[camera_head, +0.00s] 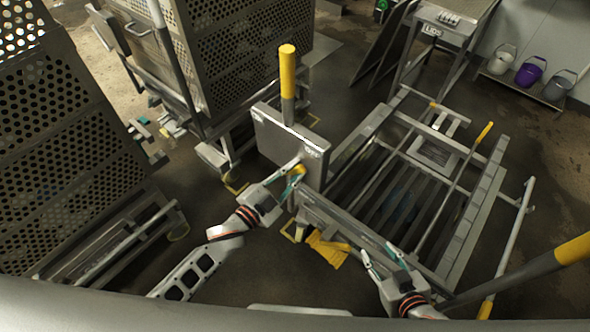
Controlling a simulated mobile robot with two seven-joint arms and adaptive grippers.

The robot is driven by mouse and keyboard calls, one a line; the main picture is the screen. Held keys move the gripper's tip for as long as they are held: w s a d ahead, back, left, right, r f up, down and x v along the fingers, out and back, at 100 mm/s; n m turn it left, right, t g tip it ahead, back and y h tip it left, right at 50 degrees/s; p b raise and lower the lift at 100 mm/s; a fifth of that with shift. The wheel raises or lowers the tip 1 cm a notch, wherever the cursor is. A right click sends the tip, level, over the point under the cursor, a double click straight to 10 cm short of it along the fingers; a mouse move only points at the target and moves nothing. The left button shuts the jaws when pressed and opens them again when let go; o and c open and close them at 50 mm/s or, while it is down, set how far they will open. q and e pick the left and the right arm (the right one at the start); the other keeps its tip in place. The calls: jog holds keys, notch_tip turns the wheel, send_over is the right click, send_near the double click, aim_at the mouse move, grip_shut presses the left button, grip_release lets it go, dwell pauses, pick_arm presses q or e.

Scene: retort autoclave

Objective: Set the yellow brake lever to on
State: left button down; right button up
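Several yellow parts show in the head view, and I cannot tell for sure which is the brake lever. A small yellow piece (300,169) is at the fingertips of my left gripper (294,178), in front of a grey box (284,133) with a small label. The fingers overlap this piece, and I cannot tell whether they grip it. A wider yellow part (328,248) sits low at the near end of the trolley frame. My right gripper (384,257) is right of that part, apart from it, with its fingers spread and nothing visible between them.
A yellow-topped post (288,72) rises above the grey box. The slatted trolley frame (458,213) fills the right middle. Perforated baskets (60,150) stand left and behind. A yellow-ended bar (520,274) crosses the lower right. Buckets (529,72) stand on a shelf at the back right.

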pick_arm(q)
jog(key=shift+w+a+r+n+p, duration=0.3)
jog(key=shift+r+n+p, duration=0.2)
jog(key=shift+n+p, duration=0.35)
jog(key=shift+w+a+r+n+p, duration=0.15)
jog(key=shift+w+a+n+p, duration=0.1)
jog(key=shift+a+n+p, duration=0.35)
jog(key=shift+d, duration=0.1)
jog(key=c, duration=1.9)
grip_release()
